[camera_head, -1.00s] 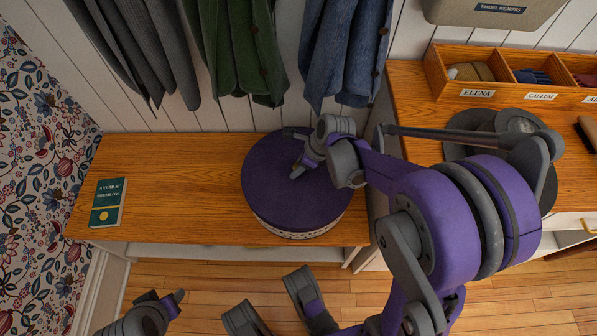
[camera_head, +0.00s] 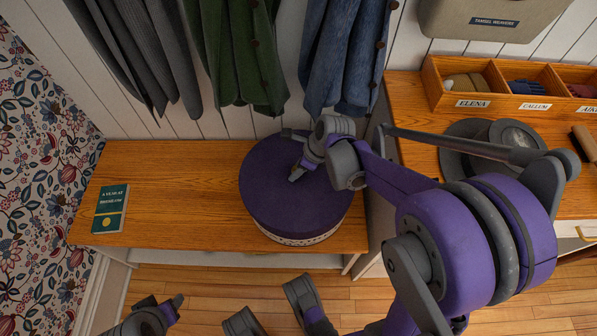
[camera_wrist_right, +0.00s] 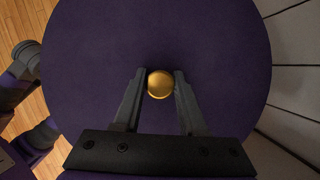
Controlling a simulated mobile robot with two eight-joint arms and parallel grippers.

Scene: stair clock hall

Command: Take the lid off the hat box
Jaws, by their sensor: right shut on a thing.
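The hat box (camera_head: 300,241) stands on the right part of the wooden bench; only a thin strip of its pale patterned side shows. Its round dark purple lid (camera_head: 262,200) covers the top and looks level. I cannot tell whether there is a gap under the lid. My right gripper (camera_head: 296,177) is over the middle of the lid. In the right wrist view its fingers close on both sides of the lid's gold knob (camera_wrist_right: 160,84); the head view hides the knob. My left gripper (camera_head: 177,300) is low in front of the bench, away from the box, its jaws unclear.
A green book (camera_head: 111,208) lies at the left of the bench (camera_head: 175,190). Coats (camera_head: 245,60) hang close behind the box. On the right, a cabinet holds a labelled tray (camera_head: 500,103) and a grey hat (camera_head: 465,130). The bench between book and box is clear.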

